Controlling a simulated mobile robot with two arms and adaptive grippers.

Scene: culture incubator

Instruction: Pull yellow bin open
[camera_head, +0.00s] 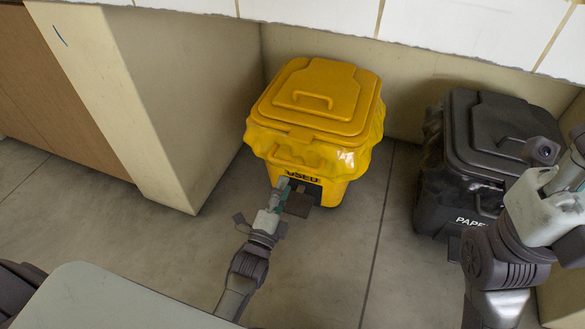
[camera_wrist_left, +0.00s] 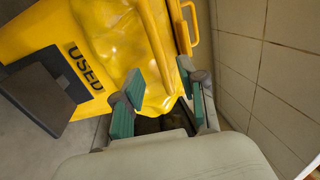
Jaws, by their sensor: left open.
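The yellow bin (camera_head: 315,95) stands on the floor against the wall with its lid down. The lid has a raised handle (camera_head: 312,101). The front carries a "USED" label (camera_head: 303,175) and a dark pedal (camera_head: 298,203) low down. A yellow liner bulges below the lid. My left gripper (camera_head: 287,195) is open and empty in front of the bin, by its lower front. In the left wrist view its green-padded fingers (camera_wrist_left: 161,75) are spread near the lid's edge and the yellow liner (camera_wrist_left: 115,45). Whether they touch the bin is unclear. My right gripper's fingers are out of frame.
A black "PAPER" bin (camera_head: 490,150) stands to the right, partly behind my right arm. A pale wall block (camera_head: 130,100) is on the left. A white counter edge (camera_head: 330,15) overhangs at the back.

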